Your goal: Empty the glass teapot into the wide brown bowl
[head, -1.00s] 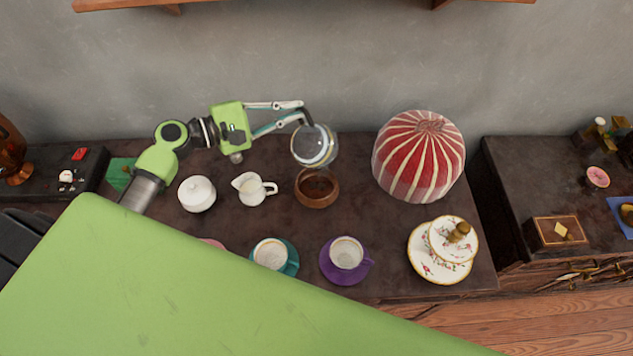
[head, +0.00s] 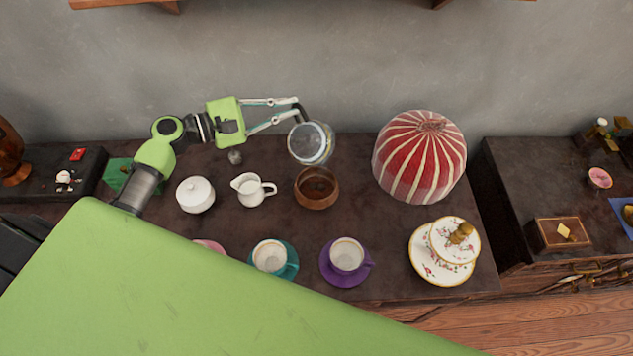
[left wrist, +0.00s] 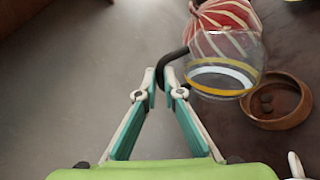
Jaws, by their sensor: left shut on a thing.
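The glass teapot (head: 311,143) is tilted, up behind the wide brown bowl (head: 317,188) in the head view. My left gripper (head: 297,108) is shut on the teapot's dark handle and holds it from the left. In the left wrist view the glass body (left wrist: 223,65) hangs beyond my fingertips (left wrist: 168,82), with white and yellow bands around it. The brown bowl (left wrist: 275,117) is below and to the right there, apart from the teapot, with small dark pieces in it. I cannot make out any liquid in the teapot. My right gripper is not in view.
A red-and-cream striped dome (head: 419,157) stands right of the bowl. A white creamer (head: 253,189) and white lidded pot (head: 195,194) stand left. Cups on teal (head: 290,262) and purple (head: 332,270) saucers and a floral plate (head: 431,268) are in front. The wall is close behind.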

